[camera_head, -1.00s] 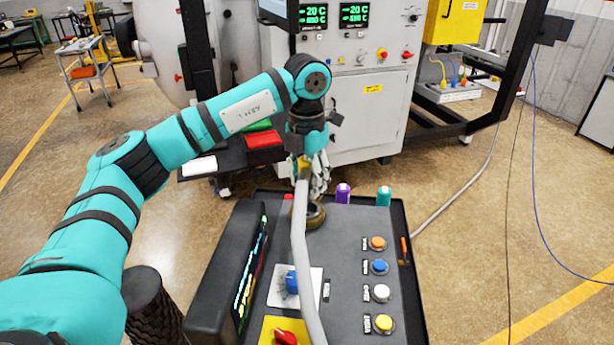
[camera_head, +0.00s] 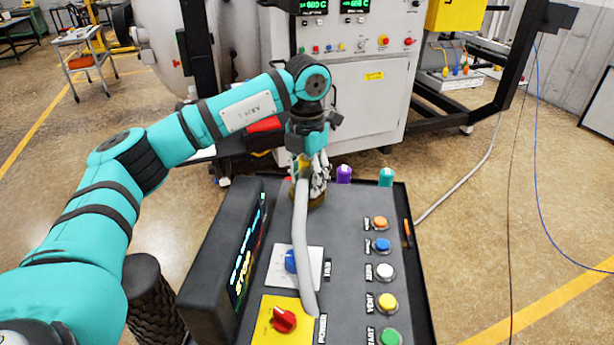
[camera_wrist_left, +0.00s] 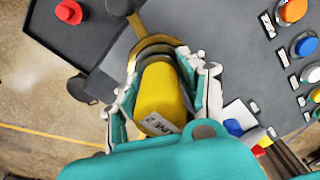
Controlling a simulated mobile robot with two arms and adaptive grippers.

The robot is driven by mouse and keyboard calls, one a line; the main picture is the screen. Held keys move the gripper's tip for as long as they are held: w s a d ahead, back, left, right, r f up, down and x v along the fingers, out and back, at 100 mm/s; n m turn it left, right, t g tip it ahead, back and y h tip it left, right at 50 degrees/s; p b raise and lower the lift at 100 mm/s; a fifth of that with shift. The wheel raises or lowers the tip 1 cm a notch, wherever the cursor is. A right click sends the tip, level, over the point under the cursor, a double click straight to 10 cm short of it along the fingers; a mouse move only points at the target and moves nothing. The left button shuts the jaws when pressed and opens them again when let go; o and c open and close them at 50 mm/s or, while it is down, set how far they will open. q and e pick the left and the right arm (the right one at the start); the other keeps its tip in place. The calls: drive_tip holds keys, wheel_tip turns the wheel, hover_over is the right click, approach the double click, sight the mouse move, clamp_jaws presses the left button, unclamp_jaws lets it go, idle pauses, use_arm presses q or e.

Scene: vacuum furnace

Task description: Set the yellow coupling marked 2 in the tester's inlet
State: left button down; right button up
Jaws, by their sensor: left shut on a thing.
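My left gripper (camera_head: 311,192) is shut on the yellow coupling (camera_wrist_left: 160,90), which carries a white label with partly readable text. A grey hose (camera_head: 301,240) hangs from the coupling toward the front of the tester (camera_head: 345,262). The brass inlet (camera_head: 318,199) is on the tester's top near its back edge, partly hidden behind the gripper. In the left wrist view, dark and brass rings lie right at the coupling's far end. I cannot tell whether the coupling is seated or just above the inlet. My right gripper is not in view.
Purple (camera_head: 344,174) and teal (camera_head: 386,177) couplings stand at the tester's back edge. Several buttons line its right side, with a blue knob (camera_head: 290,261) and a red switch (camera_head: 284,320) nearer the front. A raised screen (camera_head: 247,250) stands on the left.

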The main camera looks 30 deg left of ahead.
use_arm(q)
drive_tip(key=shift+s+f, duration=0.1)
drive_tip(key=shift+f, duration=0.05)
drive_tip(key=c, duration=0.6)
unclamp_jaws()
drive_tip(key=shift+c, duration=0.2)
wheel_tip(320, 180, up, 12)
idle(0.4)
